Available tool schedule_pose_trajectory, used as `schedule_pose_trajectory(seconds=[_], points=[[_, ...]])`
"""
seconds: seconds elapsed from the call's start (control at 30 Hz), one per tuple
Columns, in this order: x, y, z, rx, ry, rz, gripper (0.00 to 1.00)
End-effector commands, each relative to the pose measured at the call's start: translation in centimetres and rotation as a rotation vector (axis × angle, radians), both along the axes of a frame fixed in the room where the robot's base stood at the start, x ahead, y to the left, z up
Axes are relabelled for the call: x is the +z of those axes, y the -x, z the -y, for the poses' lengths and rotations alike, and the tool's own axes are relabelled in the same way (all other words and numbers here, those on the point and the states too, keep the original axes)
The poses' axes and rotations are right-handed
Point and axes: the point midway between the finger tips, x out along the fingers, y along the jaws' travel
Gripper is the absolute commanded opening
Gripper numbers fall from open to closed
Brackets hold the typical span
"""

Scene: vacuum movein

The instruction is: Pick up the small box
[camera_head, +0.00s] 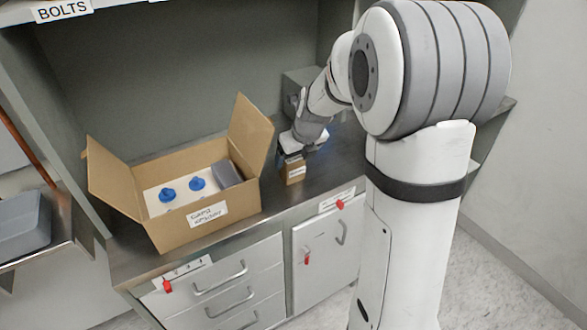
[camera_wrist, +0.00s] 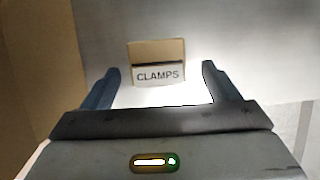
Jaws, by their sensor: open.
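The small box (camera_head: 293,172) is brown cardboard and stands on the metal counter, just right of the large open carton. In the wrist view the small box (camera_wrist: 156,55) shows a brown top and a white label reading "CLAMPS". My gripper (camera_head: 292,147) is above and close to the small box in the head view. In the wrist view my gripper (camera_wrist: 160,82) is open, with one dark finger on each side of the box and a gap on both sides. The box is not gripped.
The open carton (camera_head: 209,213) holds blue-knobbed items and a grey block, and its right flap rises near my gripper. Its brown wall (camera_wrist: 25,70) shows at left in the wrist view. The counter's front edge lies close to the small box. A grey bin (camera_head: 22,226) sits at far left.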

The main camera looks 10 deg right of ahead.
Motion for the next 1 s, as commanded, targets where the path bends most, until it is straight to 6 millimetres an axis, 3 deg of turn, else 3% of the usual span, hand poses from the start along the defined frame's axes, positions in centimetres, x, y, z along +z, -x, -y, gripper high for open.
schedule_pose_trajectory(seconds=[0.4, 0.67, 1.0], points=[[-4.7, -2.4, -0.9, 0.002, 0.001, -0.001, 0.82], [-5.0, -2.5, -0.9, 0.002, 0.002, 0.001, 0.82], [-5.0, -2.5, -0.9, 0.001, 0.002, 0.000, 0.56]])
